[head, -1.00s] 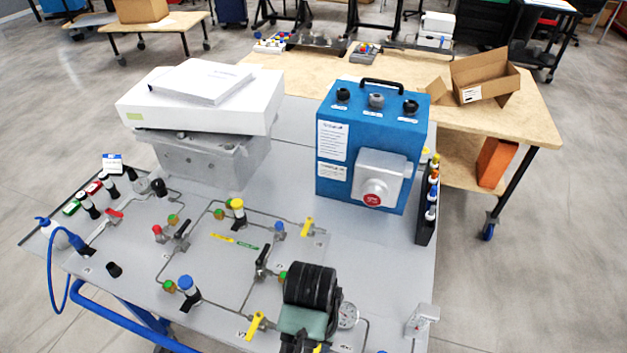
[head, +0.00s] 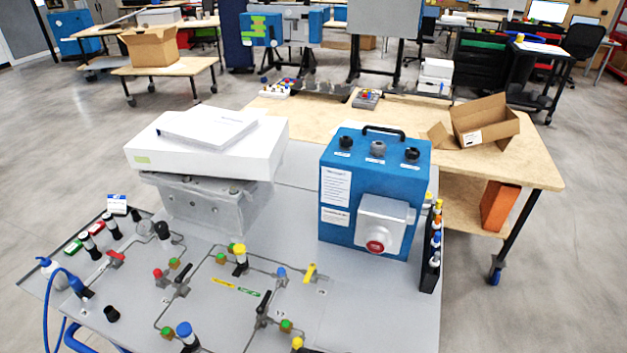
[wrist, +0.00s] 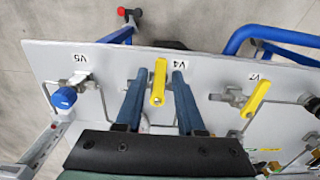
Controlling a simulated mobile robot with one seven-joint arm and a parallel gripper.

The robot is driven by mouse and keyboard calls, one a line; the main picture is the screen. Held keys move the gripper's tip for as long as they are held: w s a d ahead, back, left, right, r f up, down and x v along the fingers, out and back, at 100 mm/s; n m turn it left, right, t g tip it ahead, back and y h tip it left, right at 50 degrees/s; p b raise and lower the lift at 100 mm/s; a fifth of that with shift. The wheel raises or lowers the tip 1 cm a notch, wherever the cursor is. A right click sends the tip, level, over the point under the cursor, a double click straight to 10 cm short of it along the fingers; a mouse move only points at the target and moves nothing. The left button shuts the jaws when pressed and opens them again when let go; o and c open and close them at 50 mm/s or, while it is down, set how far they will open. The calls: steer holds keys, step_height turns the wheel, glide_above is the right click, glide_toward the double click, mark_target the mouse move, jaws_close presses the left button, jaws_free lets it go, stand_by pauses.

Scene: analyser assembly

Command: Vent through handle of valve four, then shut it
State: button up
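Valve four's yellow handle (wrist: 159,82) shows in the wrist view, below the label V4 (wrist: 179,65). It points up the picture, roughly crosswise to the pipe. My gripper (wrist: 157,75) is open, with one blue finger on each side of the handle. Gaps show between the handle and both fingers, so it is not gripped. The far end of the handle reaches about level with the fingertips. My gripper and valve four are not visible in the head view.
In the wrist view, another yellow-handled valve (wrist: 257,97) is to the right and a blue-knobbed valve (wrist: 66,98), labelled V5, to the left. A blue rail (wrist: 240,40) runs beyond the panel edge. The blue box (head: 374,190) stands on the panel in the head view.

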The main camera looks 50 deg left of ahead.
jaws_close()
steer(key=n+p, duration=0.1)
steer(key=n, duration=0.1)
steer(key=shift+w+d+r+n+p, duration=0.15)
steer(key=shift+w+d+n+p, duration=0.15)
steer(key=shift+w+d+p, duration=0.1)
steer(key=n, duration=0.1)
steer(key=n+p, duration=0.1)
steer(key=n, duration=0.1)
steer(key=w+n, duration=0.1)
steer(key=shift+w+d+n, duration=0.1)
steer(key=shift+d+n, duration=0.2)
steer(key=shift+d, duration=0.1)
steer(key=n, duration=0.1)
steer(key=w+n, duration=0.1)
steer(key=n, duration=0.1)
steer(key=w+n+p, duration=0.1)
steer(key=n, duration=0.1)
steer(key=shift+d, duration=0.15)
steer(key=n, duration=0.2)
steer(key=w+n, duration=0.1)
steer(key=n, duration=0.2)
steer(key=shift+w+a+n, duration=0.3)
steer(key=shift+o, duration=1.4)
jaws_free()
